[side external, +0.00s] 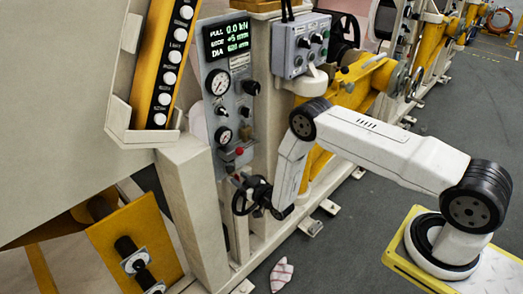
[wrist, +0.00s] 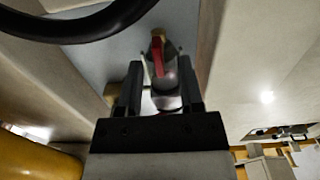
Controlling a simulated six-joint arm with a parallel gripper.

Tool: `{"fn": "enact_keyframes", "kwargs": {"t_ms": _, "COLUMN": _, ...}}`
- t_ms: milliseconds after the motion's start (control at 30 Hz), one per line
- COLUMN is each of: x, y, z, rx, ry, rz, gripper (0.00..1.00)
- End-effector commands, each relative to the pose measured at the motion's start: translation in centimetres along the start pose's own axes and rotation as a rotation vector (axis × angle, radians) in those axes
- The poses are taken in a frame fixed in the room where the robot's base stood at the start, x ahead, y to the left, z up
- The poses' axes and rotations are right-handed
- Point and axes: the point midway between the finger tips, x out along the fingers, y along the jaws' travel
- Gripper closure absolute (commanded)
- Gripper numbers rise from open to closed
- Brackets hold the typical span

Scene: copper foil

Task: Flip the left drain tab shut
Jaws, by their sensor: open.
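In the wrist view a red tab (wrist: 157,58) stands on a small metal drain fitting (wrist: 165,82) with a brass-coloured end. The tab points up in the picture, along the fitting. My gripper (wrist: 161,75) is open, its two black fingers on either side of the fitting in this view. I cannot tell whether either finger touches the tab. In the side external view my gripper (side external: 268,198) is low at the column, beside the black handwheel (side external: 241,198). The tab is too small or hidden to make out there. Only one drain tab is clear.
The handwheel rim (wrist: 75,22) crosses the upper left of the wrist view, close to the fingers. A panel with gauges (side external: 218,82) rises above, and a grey control box (side external: 301,45) sits to its right. A crumpled cloth (side external: 281,273) lies on the floor.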

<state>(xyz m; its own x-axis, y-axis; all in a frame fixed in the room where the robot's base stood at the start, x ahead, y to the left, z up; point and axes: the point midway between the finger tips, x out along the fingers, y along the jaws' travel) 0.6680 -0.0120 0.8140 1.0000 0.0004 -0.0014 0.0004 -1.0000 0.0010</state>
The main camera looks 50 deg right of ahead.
Motion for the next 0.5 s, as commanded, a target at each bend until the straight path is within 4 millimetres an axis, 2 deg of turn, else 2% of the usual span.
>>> {"fn": "enact_keyframes", "kwargs": {"t_ms": 67, "x": -0.01, "y": 0.00, "z": 0.00, "rx": 0.000, "ry": 0.000, "rz": 0.000, "gripper": 0.56}}
{"fn": "enact_keyframes", "kwargs": {"t_ms": 200, "x": -0.01, "y": 0.01, "z": -0.01, "rx": 0.000, "ry": 0.000, "rz": 0.000, "gripper": 1.00}}
{"fn": "enact_keyframes", "kwargs": {"t_ms": 500, "x": -0.02, "y": 0.02, "z": -0.03, "rx": 0.004, "ry": 0.001, "rz": 0.000, "gripper": 1.00}}
